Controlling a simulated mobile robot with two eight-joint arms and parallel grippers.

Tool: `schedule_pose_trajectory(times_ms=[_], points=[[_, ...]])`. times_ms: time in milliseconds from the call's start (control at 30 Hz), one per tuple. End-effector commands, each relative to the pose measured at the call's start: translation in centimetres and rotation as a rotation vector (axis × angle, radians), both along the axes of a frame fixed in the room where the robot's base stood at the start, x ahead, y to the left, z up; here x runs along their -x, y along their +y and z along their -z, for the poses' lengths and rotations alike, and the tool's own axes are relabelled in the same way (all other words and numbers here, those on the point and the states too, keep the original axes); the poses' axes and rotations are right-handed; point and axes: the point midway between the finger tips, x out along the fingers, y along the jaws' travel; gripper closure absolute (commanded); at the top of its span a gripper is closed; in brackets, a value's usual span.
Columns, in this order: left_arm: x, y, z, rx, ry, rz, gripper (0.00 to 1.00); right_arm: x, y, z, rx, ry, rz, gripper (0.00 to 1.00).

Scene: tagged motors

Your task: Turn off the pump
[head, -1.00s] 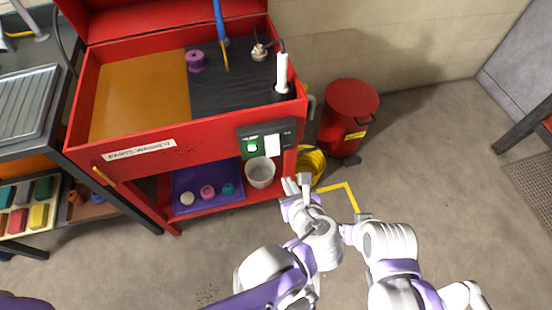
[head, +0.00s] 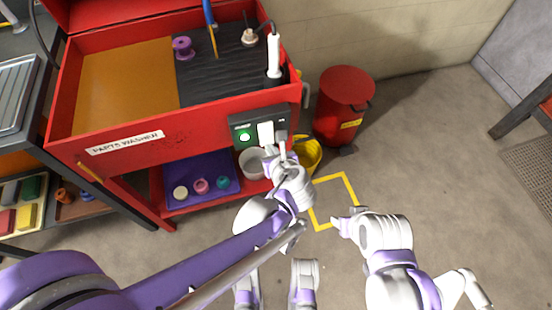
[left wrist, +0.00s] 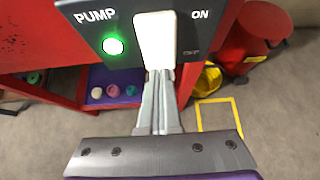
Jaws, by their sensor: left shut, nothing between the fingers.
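The pump switch is a white rocker (head: 266,133) on a dark panel (head: 236,122) on the front of the red parts washer (head: 70,150). The rocker fills the upper middle of the left wrist view (left wrist: 155,38), between the words PUMP and ON. The green light (head: 245,137) beside it is lit, also in the left wrist view (left wrist: 113,46). My left gripper (head: 278,148) is shut and empty. Its fingertips (left wrist: 159,75) are at the rocker's lower edge; I cannot tell if they touch. My right gripper (head: 345,226) is at the lower right, away from the washer; its fingers are unclear.
A white bucket (head: 250,163) and a purple tray (head: 205,203) are on the shelf below the panel. A yellow bucket (head: 309,157) and a red bin (head: 343,103) stand to the right. Yellow tape (head: 349,187) marks the floor, which is clear.

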Motion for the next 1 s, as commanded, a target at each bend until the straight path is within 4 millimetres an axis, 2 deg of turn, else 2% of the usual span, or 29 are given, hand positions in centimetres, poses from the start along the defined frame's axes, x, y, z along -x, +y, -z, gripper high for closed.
schedule_pose_trajectory(times_ms=[133,500,633,1000], points=[[-1.0,0.3,0.1,0.000,-0.001,-0.001,1.00,0.0,0.0,0.2,0.000,0.001,0.000,0.46],[-1.2,0.3,0.2,0.000,0.000,0.000,1.00,0.0,0.0,0.3,0.000,0.001,0.000,0.46],[-1.9,0.5,0.8,0.000,0.000,0.000,1.00,-0.1,0.0,0.7,0.000,0.003,0.000,0.46],[-1.8,0.5,0.1,0.000,-0.001,0.001,1.00,0.0,0.0,0.2,0.000,0.001,0.000,0.46]])
